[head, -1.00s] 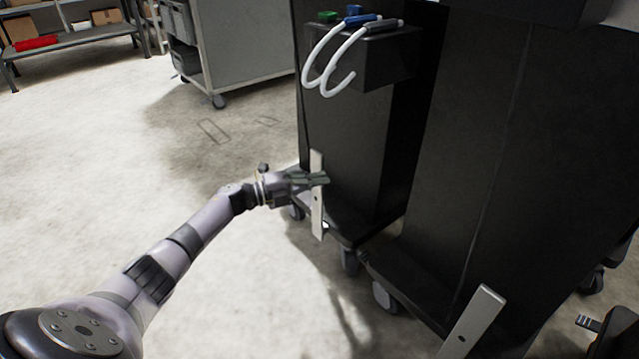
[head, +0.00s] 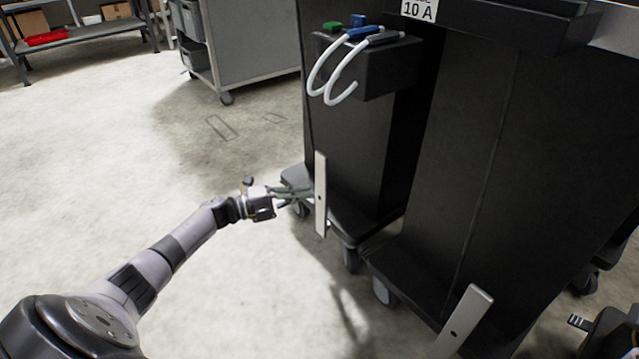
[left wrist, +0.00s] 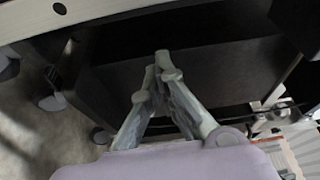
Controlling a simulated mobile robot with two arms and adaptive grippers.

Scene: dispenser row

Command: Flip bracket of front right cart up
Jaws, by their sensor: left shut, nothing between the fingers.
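Two tall black carts stand in the head view, a nearer one (head: 455,190) at right and one (head: 345,150) left of it. The left cart has a flat metal bracket (head: 320,195) standing upright at its lower corner. A similar bracket (head: 463,318) on the nearer cart slants at the bottom edge. My left gripper (head: 303,193) is shut and empty, its tips close to the left edge of the upright bracket; contact cannot be told.
A black box with white hooks (head: 338,78) sits on the left cart. A grey cabinet (head: 250,50) and a shelf with a red bin (head: 46,37) stand behind. The pale floor at left is clear. Casters (head: 350,258) stick out below the carts.

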